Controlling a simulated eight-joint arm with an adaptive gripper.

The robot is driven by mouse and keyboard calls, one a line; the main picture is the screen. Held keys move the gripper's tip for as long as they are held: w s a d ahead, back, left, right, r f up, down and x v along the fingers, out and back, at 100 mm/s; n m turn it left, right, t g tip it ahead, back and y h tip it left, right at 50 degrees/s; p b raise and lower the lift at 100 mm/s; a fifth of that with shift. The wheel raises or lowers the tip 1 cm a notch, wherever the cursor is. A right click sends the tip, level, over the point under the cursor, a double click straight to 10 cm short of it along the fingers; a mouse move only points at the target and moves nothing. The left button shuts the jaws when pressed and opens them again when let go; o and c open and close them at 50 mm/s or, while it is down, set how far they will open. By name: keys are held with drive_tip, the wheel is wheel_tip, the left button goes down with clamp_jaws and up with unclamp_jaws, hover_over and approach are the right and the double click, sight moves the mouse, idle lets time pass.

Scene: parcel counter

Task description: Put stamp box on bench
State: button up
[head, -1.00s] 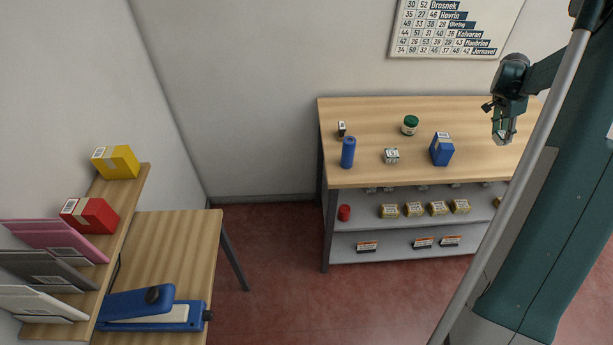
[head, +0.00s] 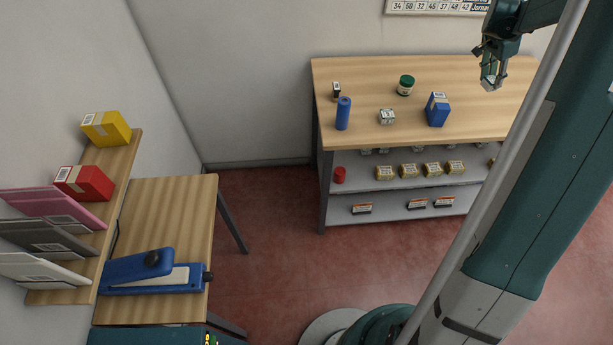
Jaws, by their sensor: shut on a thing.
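My gripper (head: 491,82) is at the upper right, above the right part of the far wooden-topped counter (head: 455,80). It is shut on a small pale thing between its fingertips. That thing is mostly hidden by the fingers and too small to name for sure; it may be the stamp box. A small whitish box with dark markings (head: 387,117) stands on the counter, apart from my gripper. A second wooden table (head: 190,220) stands at the left. I cannot tell which of the two is the bench.
On the counter are a blue box (head: 437,110), a blue cylinder (head: 343,114), a green-lidded jar (head: 405,85) and a small black item (head: 336,89). Several small boxes lie on its shelves. A blue press-like tool (head: 150,275) lies on the left table. Red floor between is clear.

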drive_tip(key=w+a+n+t+y, duration=0.1)
drive_tip(key=w+a+n, duration=0.2)
drive_tip(key=a, duration=0.8)
drive_tip(key=w+a+n+t+b, duration=0.1)
drive_tip(key=w+a+n, duration=0.15)
drive_tip(key=a, duration=0.75)
drive_tip(key=w+a+n+t+y, duration=0.1)
drive_tip(key=w+a+n, duration=0.2)
drive_tip(key=a, duration=0.8)
drive_tip(key=s+a+n+y+b, duration=0.2)
drive_tip(key=a+n, duration=0.7)
drive_tip(key=a, duration=2.3)
drive_tip(key=s+a+n+y, duration=0.1)
drive_tip(key=s+a+n, duration=0.3)
drive_tip(key=a, duration=0.5)
drive_tip(key=s+a+n+y, duration=0.1)
drive_tip(key=s+a+y, duration=0.1)
drive_tip(key=s+a, duration=0.65)
drive_tip(key=s+a+n+y, duration=0.1)
drive_tip(key=s+a+n, duration=0.25)
drive_tip(key=a, duration=0.75)
drive_tip(key=s+a+n+g+y+b, duration=0.15)
drive_tip(key=s+a+n+g, duration=0.45)
drive_tip(key=s+a, duration=1.5)
wheel_tip(320, 180, down, 13)
drive_tip(key=s+d+n+t, duration=0.2)
drive_tip(key=shift+s+r, duration=0.15)
